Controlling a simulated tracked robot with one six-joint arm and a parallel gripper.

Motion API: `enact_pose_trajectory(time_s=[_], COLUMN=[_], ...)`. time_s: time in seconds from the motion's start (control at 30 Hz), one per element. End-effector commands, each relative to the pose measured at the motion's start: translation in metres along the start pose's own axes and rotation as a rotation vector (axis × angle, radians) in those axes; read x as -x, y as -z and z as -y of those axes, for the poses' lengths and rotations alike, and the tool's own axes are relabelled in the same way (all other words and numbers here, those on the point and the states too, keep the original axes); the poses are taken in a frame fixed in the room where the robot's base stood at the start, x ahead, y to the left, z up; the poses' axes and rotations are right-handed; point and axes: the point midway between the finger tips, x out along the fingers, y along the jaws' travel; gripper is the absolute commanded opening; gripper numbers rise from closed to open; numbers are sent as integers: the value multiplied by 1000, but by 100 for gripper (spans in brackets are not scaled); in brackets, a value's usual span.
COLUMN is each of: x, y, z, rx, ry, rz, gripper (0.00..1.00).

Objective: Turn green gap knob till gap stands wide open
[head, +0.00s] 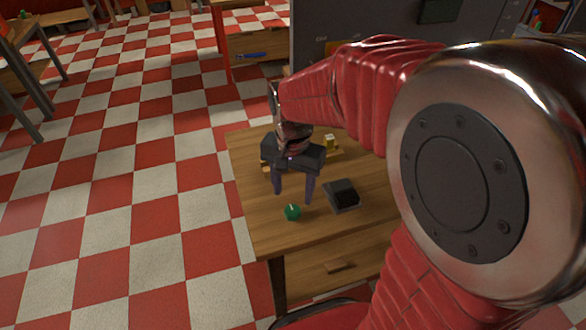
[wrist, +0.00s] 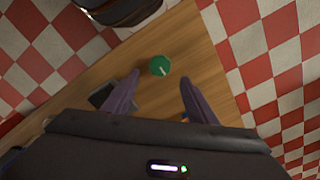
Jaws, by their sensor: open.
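The green knob (head: 292,211) sits on the wooden table near its left front part, with a pale pointer mark on top. It also shows in the wrist view (wrist: 159,66), above and between my fingertips. My gripper (head: 293,201) is open and empty, with its fingers pointing down behind and above the knob. In the wrist view the two purple fingers (wrist: 158,80) stand apart, and I see no contact with the knob. I cannot make out the gap itself in either view.
A dark block on a grey base (head: 342,195) stands right of the knob. Small yellow parts (head: 330,142) lie behind my gripper. The wooden table (head: 262,232) has a drawer in front. A large grey panel (head: 335,25) rises behind.

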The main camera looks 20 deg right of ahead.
Motion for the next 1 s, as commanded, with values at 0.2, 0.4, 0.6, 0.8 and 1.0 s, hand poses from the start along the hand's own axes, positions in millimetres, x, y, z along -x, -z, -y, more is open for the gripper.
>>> enact_pose_trajectory(time_s=[0.2, 0.4, 0.6, 0.8, 1.0], x=[39, 64, 72, 71, 71], y=[1, 1, 0, 0, 0], z=[1, 1, 0, 0, 0], rx=[0, 0, 0, 0, 0], ry=[2, 2, 0, 0, 0], rz=[-3, -2, 0, 0, -1], gripper=[52, 52, 52, 52, 52])
